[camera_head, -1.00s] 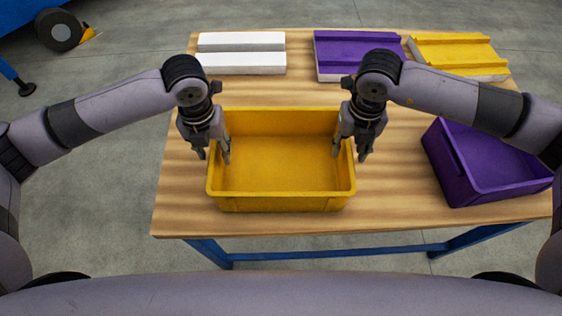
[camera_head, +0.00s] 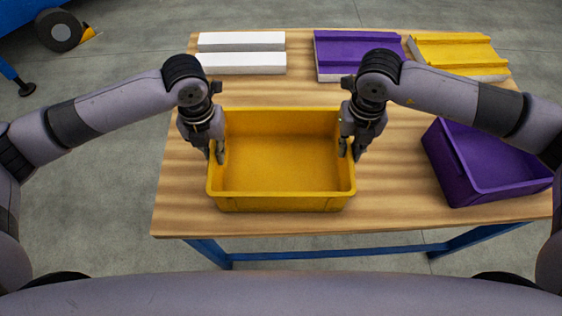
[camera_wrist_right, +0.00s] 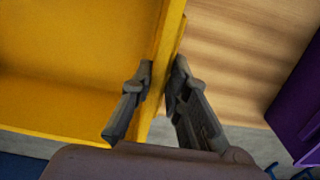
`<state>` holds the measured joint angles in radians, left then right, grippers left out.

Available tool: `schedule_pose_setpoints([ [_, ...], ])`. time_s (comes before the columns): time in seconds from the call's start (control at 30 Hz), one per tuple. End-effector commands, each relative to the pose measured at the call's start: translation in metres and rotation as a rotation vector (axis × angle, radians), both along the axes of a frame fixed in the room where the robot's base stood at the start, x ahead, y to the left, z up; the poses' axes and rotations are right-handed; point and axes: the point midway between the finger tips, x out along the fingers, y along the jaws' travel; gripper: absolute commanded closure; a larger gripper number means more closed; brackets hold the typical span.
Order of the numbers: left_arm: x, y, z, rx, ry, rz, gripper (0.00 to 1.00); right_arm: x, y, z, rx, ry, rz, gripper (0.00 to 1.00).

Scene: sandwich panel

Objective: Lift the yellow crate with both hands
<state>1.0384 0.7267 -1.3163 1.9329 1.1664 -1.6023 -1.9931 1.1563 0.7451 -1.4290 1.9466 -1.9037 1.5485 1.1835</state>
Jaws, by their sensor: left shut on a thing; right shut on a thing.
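The yellow crate (camera_head: 280,165) is empty and sits upright on the wooden table, near its front edge. My left gripper (camera_head: 214,152) is shut on the crate's left side wall, with one finger inside and one outside. My right gripper (camera_head: 350,150) is shut on the right side wall in the same way. In the right wrist view, the right gripper's fingers (camera_wrist_right: 160,95) straddle the wall of the yellow crate (camera_wrist_right: 80,60).
A purple crate (camera_head: 455,183) stands on the table (camera_head: 390,205) to the right. White blocks (camera_head: 242,63), a purple panel (camera_head: 335,52) and a yellow panel (camera_head: 455,52) lie along the back. Bare tabletop separates the two crates.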

Motion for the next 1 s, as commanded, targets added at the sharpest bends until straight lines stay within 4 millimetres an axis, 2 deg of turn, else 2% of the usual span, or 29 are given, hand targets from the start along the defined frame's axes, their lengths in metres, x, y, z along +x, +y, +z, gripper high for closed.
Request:
schedule_pose_setpoints([
  [0.47,0.001,0.001,0.006,0.002,-0.001,0.001,1.0,0.001,0.0,0.006,0.0,-0.002,-0.001,1.0],
  [1.0,0.0,0.001,0.05,0.003,0.0,0.001,1.0,0.001,0.0,0.05,-0.001,-0.001,-0.001,1.0],
])
